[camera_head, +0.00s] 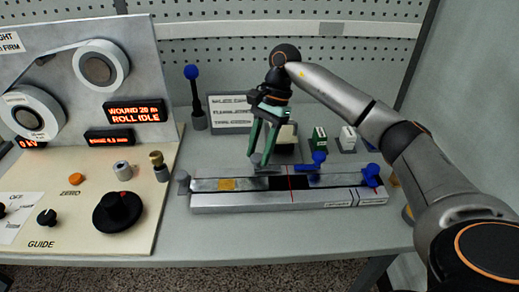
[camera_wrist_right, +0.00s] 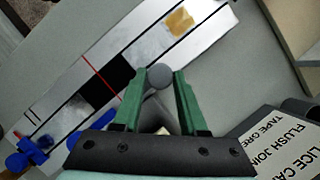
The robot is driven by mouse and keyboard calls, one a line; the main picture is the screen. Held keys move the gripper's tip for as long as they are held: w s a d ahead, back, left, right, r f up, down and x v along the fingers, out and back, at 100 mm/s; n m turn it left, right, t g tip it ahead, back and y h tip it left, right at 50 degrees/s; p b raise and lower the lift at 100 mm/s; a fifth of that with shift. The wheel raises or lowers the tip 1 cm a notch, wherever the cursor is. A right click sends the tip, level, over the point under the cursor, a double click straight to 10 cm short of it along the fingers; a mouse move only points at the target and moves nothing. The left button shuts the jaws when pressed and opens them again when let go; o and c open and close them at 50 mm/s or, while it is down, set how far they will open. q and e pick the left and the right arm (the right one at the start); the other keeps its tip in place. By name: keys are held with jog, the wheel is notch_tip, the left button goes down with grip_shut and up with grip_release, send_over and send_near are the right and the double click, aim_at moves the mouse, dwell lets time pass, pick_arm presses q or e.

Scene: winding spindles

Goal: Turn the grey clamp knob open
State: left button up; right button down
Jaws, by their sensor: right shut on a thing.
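My right gripper (camera_head: 263,160) comes down over the back edge of the long metal splice block (camera_head: 235,200) on the table. Its green fingers are shut on a round grey knob (camera_wrist_right: 159,76), which shows between the fingertips in the wrist view (camera_wrist_right: 158,90). In the head view only a small grey part of the knob (camera_head: 256,158) shows at the fingertips. The knob sits by the back edge of the block, left of the dark patch with the red line. Its lower part is hidden. My left gripper is not in view.
A white sign (camera_head: 230,112) and a blue-topped post (camera_head: 191,72) stand behind. A control panel (camera_head: 140,228) with knobs is at left. Bare table lies in front of the block.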

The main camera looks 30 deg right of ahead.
jog(key=shift+c, duration=2.3)
grip_release()
jog(key=shift+r, duration=0.1)
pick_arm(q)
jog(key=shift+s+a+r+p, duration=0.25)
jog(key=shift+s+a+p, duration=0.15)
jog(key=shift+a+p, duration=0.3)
pick_arm(e)
jog(key=v, duration=1.2)
jog(key=shift+d, duration=0.2)
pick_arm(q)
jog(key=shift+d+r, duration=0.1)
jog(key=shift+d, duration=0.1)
pick_arm(e)
jog(key=shift+w, duration=0.1)
